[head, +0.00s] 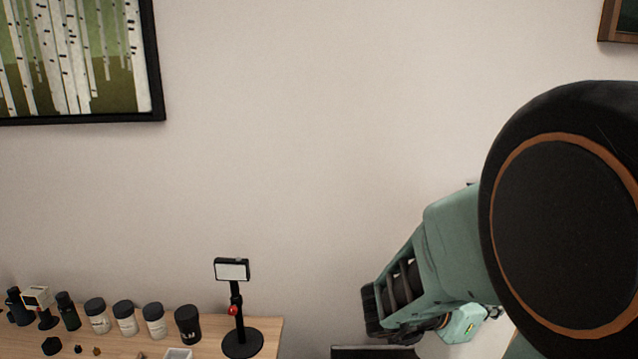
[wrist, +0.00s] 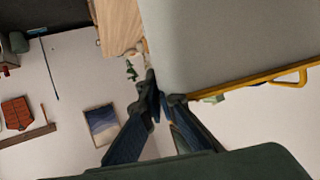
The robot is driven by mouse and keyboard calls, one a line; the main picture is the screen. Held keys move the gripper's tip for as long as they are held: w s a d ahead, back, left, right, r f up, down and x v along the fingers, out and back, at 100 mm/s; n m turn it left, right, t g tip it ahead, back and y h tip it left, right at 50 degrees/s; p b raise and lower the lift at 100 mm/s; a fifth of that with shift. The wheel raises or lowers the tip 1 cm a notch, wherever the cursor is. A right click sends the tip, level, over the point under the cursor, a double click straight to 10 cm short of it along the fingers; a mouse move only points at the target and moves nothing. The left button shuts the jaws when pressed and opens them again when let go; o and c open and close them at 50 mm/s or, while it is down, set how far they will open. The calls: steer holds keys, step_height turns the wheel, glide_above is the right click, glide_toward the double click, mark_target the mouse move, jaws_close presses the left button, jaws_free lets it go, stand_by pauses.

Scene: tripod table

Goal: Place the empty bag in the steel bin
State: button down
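My gripper (wrist: 162,92) shows in the wrist view with its two dark fingers nearly together at the tips. A large pale grey item with a yellow rim and a yellow loop, which looks like the bag (wrist: 235,40), has its corner at the fingertips and appears pinched there. It fills the upper right of that view, close to the camera. In the head view my gripper (head: 371,312) is at the lower middle, pointing down and left, and its fingertips are not clear. I cannot make out the steel bin in either view.
A wooden table (head: 205,345) at the lower left of the head view holds a black stand with a small screen (head: 232,270), several dark-lidded jars (head: 125,318) and small items. A dark flat edge (head: 375,352) lies below my gripper. The wall between is bare.

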steer(key=w+a+n+t+y, duration=0.1)
steer(key=w+a+n+t, duration=0.1)
steer(key=w+a, duration=0.1)
steer(key=w+a+r+n+t+y, duration=0.1)
steer(key=w+a+n+t+y, duration=0.1)
steer(key=w, duration=0.4)
steer(key=w+a+r+n+t+y, duration=0.1)
steer(key=w+a+n+t+y, duration=0.1)
steer(key=w+a, duration=0.2)
steer(key=shift+w+a+n, duration=0.3)
steer(key=shift+w+n, duration=0.1)
steer(key=shift+w, duration=0.15)
steer(key=w+a+f+n+t+y, duration=0.1)
steer(key=w+a+f+n+y, duration=0.1)
steer(key=a, duration=0.4)
steer(key=w+a+f+n+t+y, duration=0.1)
steer(key=w+a+f+n+y, duration=0.1)
steer(key=a+n+y, duration=0.3)
steer(key=shift+w+a+t+y, duration=0.3)
steer(key=shift+w+a+t, duration=0.15)
steer(key=shift+a, duration=0.45)
